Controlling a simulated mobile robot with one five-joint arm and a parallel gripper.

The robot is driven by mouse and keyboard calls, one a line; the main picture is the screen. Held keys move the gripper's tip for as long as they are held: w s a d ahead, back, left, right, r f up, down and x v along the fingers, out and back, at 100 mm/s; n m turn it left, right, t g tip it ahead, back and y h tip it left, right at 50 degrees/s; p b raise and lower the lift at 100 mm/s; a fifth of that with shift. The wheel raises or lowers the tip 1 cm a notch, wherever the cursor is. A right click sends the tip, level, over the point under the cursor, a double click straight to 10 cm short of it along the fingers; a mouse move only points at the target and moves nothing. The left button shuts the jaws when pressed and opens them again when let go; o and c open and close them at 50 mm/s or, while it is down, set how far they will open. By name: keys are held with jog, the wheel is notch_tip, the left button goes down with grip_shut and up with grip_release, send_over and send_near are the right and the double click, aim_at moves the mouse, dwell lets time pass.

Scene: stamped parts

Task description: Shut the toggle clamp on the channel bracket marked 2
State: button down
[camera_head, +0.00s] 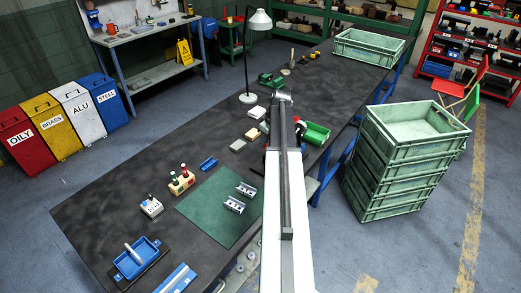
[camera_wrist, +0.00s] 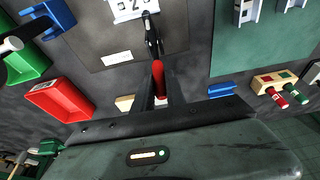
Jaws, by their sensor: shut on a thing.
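In the wrist view, a toggle clamp has a black lever (camera_wrist: 152,36) and a red grip (camera_wrist: 158,78). My gripper (camera_wrist: 159,74) has its two dark fingers on either side of the red grip and is shut on it. Beyond the lever, at the top edge, is a white part (camera_wrist: 130,10) with dark marking that looks like a 2; it is cut off by the frame. It lies on a dark grey plate (camera_wrist: 112,62). I cannot tell how far the clamp is swung. In the head view my arm covers the clamp and the bracket.
Channel brackets (camera_head: 234,204) lie on a green mat (camera_head: 210,212). Red (camera_wrist: 58,98) and green (camera_wrist: 22,62) bins are left in the wrist view. A peg block (camera_wrist: 278,84) and a blue part (camera_wrist: 221,90) are right. A lamp (camera_head: 247,97) stands behind my arm.

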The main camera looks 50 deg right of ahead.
jog(key=shift+s+d+r, duration=0.15)
jog(key=shift+s, duration=1.15)
jog(key=c, duration=1.5)
grip_release()
jog(key=shift+w+r, duration=0.1)
notch_tip(320, 180, up, 8)
jog(key=p, duration=0.8)
